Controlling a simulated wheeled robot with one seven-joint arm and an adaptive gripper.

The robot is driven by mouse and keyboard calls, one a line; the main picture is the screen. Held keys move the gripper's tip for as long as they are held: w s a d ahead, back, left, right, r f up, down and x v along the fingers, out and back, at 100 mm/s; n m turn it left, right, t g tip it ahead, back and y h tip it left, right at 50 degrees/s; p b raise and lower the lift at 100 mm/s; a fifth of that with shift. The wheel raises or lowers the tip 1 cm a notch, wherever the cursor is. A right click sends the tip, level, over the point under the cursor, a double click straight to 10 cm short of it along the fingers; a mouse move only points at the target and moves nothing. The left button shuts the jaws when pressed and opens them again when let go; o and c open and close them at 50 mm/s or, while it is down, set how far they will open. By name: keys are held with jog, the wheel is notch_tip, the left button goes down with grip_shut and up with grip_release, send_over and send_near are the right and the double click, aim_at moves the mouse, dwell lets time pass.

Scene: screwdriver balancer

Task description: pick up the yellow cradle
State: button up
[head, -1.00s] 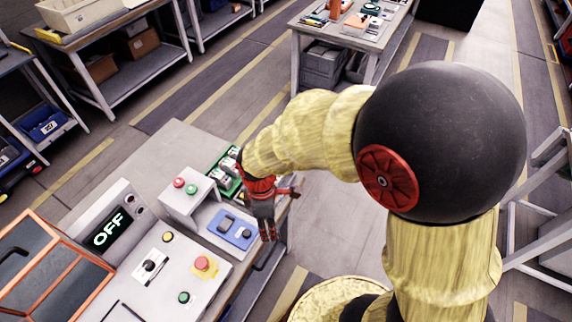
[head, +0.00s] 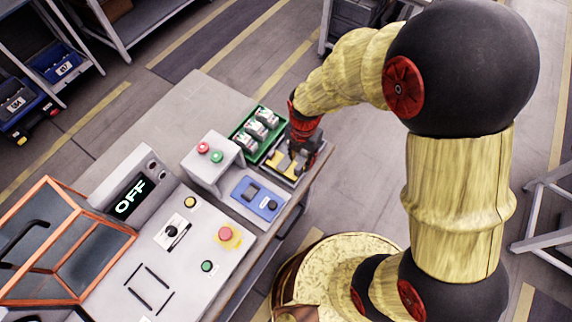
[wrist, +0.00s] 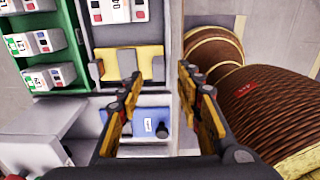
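The yellow cradle (wrist: 112,63) lies in a grey tray (wrist: 125,27) at the right edge of the workbench. In the wrist view it is a yellow block with a grey middle part, just beyond my fingertips. In the head view the cradle (head: 281,161) shows beside my gripper, partly covered by it. My gripper (wrist: 158,75) is open and empty, its two fingers well apart. The left fingertip points toward the cradle and the right one toward the bench edge. I cannot tell the exact height between fingers and cradle. In the head view my gripper (head: 297,160) is over the tray.
A green tray (head: 238,134) with several grey-white blocks stands left of the grey tray. A blue device (head: 258,198) and a button box (head: 208,160) with red and green buttons are near. A control panel reading OFF (head: 130,198) stands further left. The bench's far end is clear.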

aim_at(299, 166)
jog(key=f, duration=0.1)
jog(key=f+b, duration=0.1)
jog(key=f, duration=0.3)
jog(key=shift+a+f, duration=0.25)
jog(key=c, duration=0.3)
grip_shut()
